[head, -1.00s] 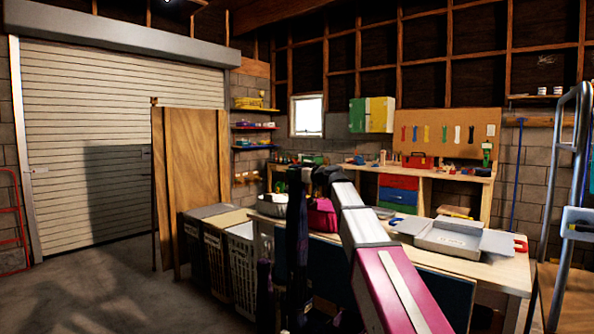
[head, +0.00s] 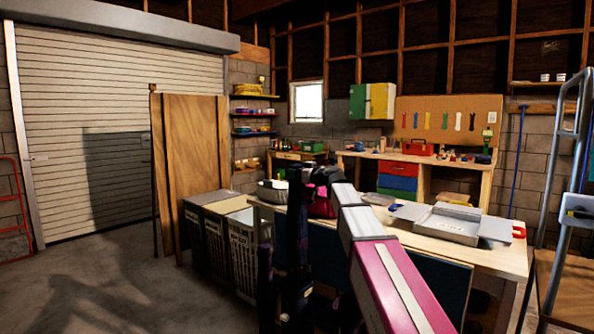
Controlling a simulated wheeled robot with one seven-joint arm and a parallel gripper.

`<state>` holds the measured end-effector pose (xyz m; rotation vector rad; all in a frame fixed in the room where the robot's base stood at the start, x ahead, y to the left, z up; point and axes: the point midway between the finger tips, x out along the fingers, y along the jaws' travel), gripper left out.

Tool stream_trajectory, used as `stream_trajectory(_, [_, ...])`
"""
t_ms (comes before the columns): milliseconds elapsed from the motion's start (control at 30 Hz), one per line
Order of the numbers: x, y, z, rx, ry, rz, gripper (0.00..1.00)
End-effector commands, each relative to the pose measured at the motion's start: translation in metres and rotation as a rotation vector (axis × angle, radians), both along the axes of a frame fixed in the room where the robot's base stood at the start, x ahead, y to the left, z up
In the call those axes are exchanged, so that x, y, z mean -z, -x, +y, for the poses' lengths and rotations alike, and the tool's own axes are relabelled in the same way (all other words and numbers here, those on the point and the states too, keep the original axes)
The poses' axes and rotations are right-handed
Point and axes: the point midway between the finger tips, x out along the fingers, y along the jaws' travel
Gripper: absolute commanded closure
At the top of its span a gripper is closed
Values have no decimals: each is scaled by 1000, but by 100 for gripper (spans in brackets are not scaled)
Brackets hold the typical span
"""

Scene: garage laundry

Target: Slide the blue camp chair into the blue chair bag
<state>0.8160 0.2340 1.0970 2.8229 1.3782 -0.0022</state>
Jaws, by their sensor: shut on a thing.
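My arm reaches forward from the lower right, and my gripper (head: 308,178) is at its far end, dark and small. It is shut on a long, dark navy bundle (head: 296,235) that hangs upright, which looks like the folded blue camp chair. The bundle hangs in front of the near side of the table, and its lower end runs toward the bottom of the picture. The fingertips are too dark to make out. I cannot pick out the blue chair bag with certainty.
A wooden table (head: 505,262) with a grey open case (head: 440,226) stands ahead and right. White hampers (head: 241,255) stand at its left, beside a tall wooden panel (head: 195,165). A metal-railed cart (head: 570,290) is at the right. The floor (head: 95,280) at left is clear.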

Motion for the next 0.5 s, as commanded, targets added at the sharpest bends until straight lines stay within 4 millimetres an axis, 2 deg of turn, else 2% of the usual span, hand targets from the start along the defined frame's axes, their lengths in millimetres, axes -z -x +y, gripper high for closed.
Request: stream_trajectory(500, [28, 0, 0, 0, -3, -1, 100])
